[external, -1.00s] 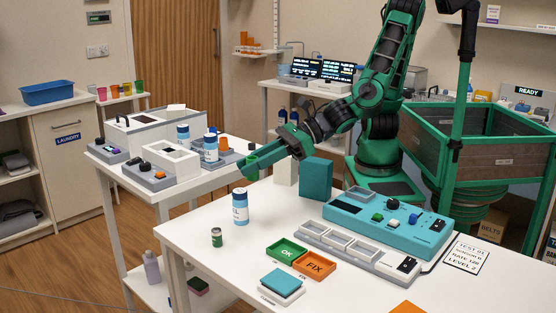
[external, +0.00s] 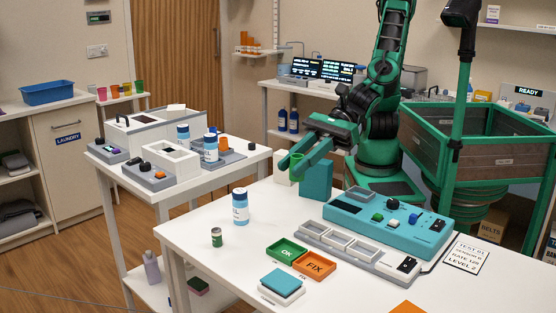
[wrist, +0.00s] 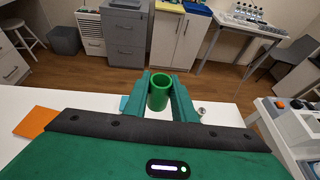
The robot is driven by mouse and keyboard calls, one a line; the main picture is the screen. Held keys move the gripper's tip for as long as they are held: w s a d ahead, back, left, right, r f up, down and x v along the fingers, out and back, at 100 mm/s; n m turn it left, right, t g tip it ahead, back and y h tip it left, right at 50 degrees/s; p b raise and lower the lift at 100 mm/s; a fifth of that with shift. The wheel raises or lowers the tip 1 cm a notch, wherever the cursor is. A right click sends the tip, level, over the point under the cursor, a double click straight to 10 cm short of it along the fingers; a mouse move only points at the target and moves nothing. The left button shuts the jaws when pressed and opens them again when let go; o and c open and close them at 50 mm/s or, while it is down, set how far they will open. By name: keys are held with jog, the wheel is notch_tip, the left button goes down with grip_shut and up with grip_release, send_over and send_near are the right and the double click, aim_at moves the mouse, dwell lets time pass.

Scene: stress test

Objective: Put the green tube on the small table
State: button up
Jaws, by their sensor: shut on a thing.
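My gripper (external: 291,162) is shut on the green tube (wrist: 160,92). In the wrist view, the tube is upright and open-topped between the two green fingers (wrist: 160,88). In the external view it is mostly hidden by the fingers, which are above the far side of the front white table (external: 215,275). A narrow white table (external: 128,98) with coloured cups stands at the back left. A larger white side table (external: 245,160) with devices and blue-capped bottles is left of my gripper. I cannot tell which one is the small table.
A teal block (external: 316,180) and a cream block (external: 285,168) stand close to my gripper. The front table also holds a blue-capped bottle (external: 240,207), a small green can (external: 216,238), OK tray (external: 287,250), FIX tray (external: 315,266) and teal panel (external: 385,222).

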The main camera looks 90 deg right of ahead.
jog(key=s+a+f, duration=0.7)
jog(key=s, duration=0.1)
jog(key=g, duration=0.1)
send_over(373, 281)
notch_tip(373, 281, down, 6)
jog(key=shift+n+y, duration=0.3)
jog(key=shift+n, duration=0.1)
jog(key=f, duration=0.4)
jog(key=shift+s+f, duration=0.1)
jog(key=shift+s, duration=0.1)
jog(key=shift+w+f, duration=0.15)
jog(key=shift+f, duration=0.75)
jog(key=shift+w+f, duration=0.1)
jog(key=shift+f, duration=0.8)
jog(key=shift+f, duration=0.15)
jog(key=o, duration=1)
